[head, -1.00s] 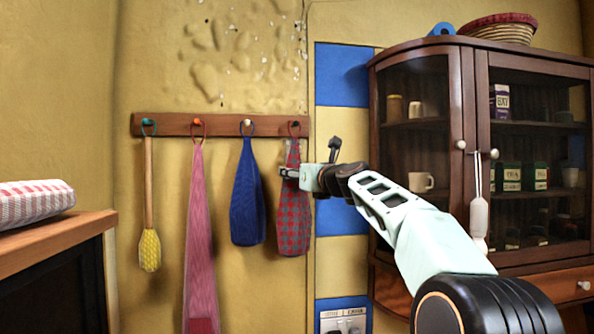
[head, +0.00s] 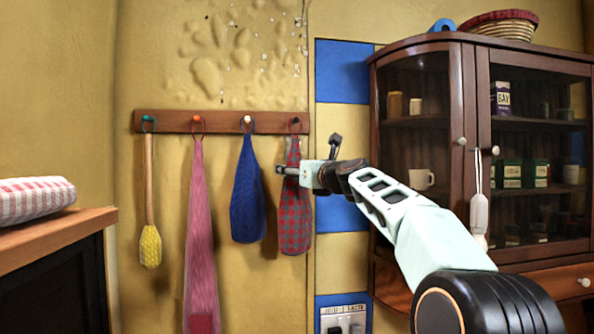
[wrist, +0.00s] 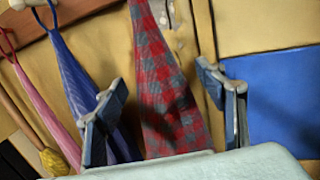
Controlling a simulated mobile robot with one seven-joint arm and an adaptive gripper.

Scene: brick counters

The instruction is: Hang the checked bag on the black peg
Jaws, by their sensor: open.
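The checked bag (head: 295,215), red and grey, hangs against the wall. Its thin red loop runs up to the black peg (head: 295,122) at the right end of the wooden rail, and looks to be over it. My gripper (head: 283,170) is at the bag's narrow upper part. In the wrist view, the checked bag (wrist: 168,85) shows between the two spread fingers of my gripper (wrist: 165,105), with gaps on both sides. The peg and loop are out of the wrist view.
On the rail (head: 175,122), a blue bag (head: 248,195), a pink cloth (head: 201,230) and a yellow-headed brush (head: 150,245) hang to the left. A glass-fronted cabinet (head: 470,65) stands right. A counter (head: 60,240) with a folded cloth is at left.

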